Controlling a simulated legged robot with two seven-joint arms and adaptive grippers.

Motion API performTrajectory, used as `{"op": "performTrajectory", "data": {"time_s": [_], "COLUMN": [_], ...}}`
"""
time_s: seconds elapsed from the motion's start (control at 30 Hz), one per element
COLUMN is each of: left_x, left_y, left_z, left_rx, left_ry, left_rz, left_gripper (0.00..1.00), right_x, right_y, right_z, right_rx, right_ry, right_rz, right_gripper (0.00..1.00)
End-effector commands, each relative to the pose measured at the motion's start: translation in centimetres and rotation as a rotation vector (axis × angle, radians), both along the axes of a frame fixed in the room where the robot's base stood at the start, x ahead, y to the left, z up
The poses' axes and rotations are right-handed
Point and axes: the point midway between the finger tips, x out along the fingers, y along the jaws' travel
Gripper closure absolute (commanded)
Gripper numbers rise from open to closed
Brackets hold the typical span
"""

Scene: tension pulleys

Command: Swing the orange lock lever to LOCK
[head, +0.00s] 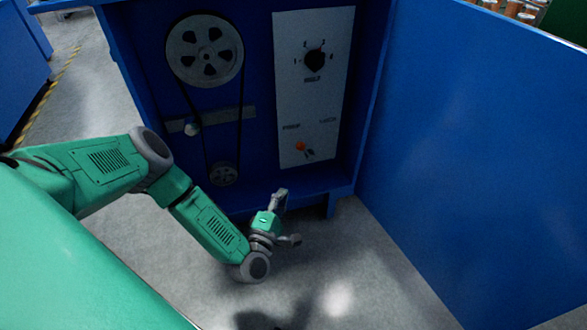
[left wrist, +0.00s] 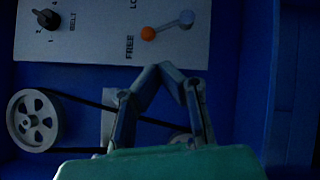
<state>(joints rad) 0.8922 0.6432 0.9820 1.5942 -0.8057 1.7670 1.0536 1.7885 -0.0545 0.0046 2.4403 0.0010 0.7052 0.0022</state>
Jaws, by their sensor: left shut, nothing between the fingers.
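The orange lock lever (head: 300,146) is on the lower part of a white panel (head: 313,90), with a grey arm and pivot at its right. Its orange ball also shows in the left wrist view (left wrist: 148,33), nearer the FREE label (left wrist: 129,47) than the partly cropped LOCK label (left wrist: 133,3). My left gripper (head: 281,195) is below the panel, apart from the lever. In the left wrist view, its fingers (left wrist: 166,72) come together at the tips with nothing between them. My right gripper is not in view.
A black belt knob (head: 314,60) sits higher on the panel. A large pulley (head: 205,50) and a small pulley (head: 224,174) carry a belt at the left. A blue wall (head: 480,140) stands at the right. Grey floor (head: 370,270) is clear in front.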

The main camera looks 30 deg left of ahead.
Motion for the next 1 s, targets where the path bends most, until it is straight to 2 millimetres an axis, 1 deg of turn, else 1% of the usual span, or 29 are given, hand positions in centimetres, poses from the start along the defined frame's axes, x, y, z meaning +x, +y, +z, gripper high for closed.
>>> {"op": "performTrajectory", "data": {"time_s": [0.03, 0.1, 0.17, 0.23, 0.57, 0.67, 0.77, 1.0], "left_x": [-0.2, -0.4, -0.4, -0.4, -0.2, 0.6, 2.1, 6.9], "left_y": [1.6, 3.0, 3.5, 3.7, 3.7, 4.0, 4.5, 6.0], "left_z": [-0.7, -0.6, -0.5, -0.4, -0.3, -0.2, 0.1, 0.9], "left_rx": [-0.006, -0.014, -0.019, -0.020, -0.019, -0.018, -0.019, -0.018], "left_ry": [-0.035, -0.071, -0.088, -0.096, -0.093, -0.095, -0.096, -0.094], "left_rz": [0.033, 0.060, 0.072, 0.076, 0.075, 0.075, 0.076, 0.076], "left_gripper": [1.00, 1.00, 1.00, 1.00, 1.00, 1.00, 1.00, 1.00], "right_x": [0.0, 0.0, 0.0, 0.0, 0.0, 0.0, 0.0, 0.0], "right_y": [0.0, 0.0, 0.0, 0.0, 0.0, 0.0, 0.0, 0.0], "right_z": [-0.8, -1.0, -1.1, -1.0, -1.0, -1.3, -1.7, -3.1], "right_rx": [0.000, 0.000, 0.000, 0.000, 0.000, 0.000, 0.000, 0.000], "right_ry": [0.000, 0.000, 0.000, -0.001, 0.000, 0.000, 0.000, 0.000], "right_rz": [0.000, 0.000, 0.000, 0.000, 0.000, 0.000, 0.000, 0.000], "right_gripper": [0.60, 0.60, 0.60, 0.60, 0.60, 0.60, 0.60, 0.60]}}
